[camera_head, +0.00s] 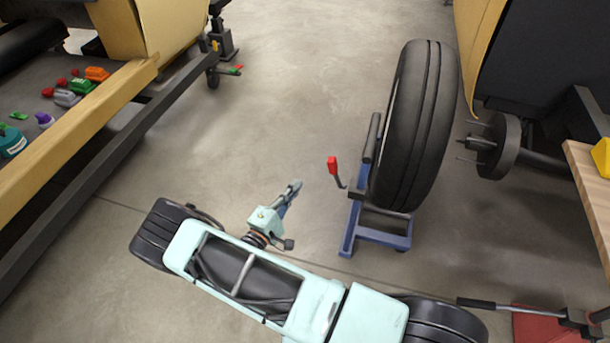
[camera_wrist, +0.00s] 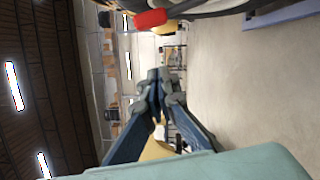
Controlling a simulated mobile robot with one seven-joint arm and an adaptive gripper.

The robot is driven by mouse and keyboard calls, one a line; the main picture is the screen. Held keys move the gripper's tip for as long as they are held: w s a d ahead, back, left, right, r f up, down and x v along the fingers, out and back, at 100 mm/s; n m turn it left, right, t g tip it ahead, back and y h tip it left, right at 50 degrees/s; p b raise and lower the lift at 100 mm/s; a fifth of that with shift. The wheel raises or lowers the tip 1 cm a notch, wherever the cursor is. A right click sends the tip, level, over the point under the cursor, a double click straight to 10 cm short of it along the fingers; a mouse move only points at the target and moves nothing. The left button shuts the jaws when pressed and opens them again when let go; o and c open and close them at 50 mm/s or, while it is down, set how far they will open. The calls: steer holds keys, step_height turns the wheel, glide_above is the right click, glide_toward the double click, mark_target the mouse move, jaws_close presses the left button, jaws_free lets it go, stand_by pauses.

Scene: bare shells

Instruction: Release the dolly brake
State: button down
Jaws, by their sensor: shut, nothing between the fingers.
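The blue wheel dolly (camera_head: 351,226) stands on the floor right of centre, with a large black tyre (camera_head: 412,125) upright on it. A brake lever with a red grip (camera_head: 332,166) sticks up from the dolly's left side on a thin dark rod. The red grip also shows at the top of the wrist view (camera_wrist: 151,19). My gripper (camera_head: 294,187) is left of the lever and apart from it. In the wrist view its fingertips (camera_wrist: 158,82) meet with nothing between them, and the red grip lies beyond their side.
A bare wheel hub (camera_head: 497,147) on a vehicle stands right of the tyre. A wooden bench (camera_head: 590,195) is at the right edge. A long yellow-edged platform (camera_head: 90,120) with small coloured items runs along the left. A red object (camera_head: 540,325) lies lower right. The floor in the middle is clear.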

steer(key=shift+v, duration=1.25)
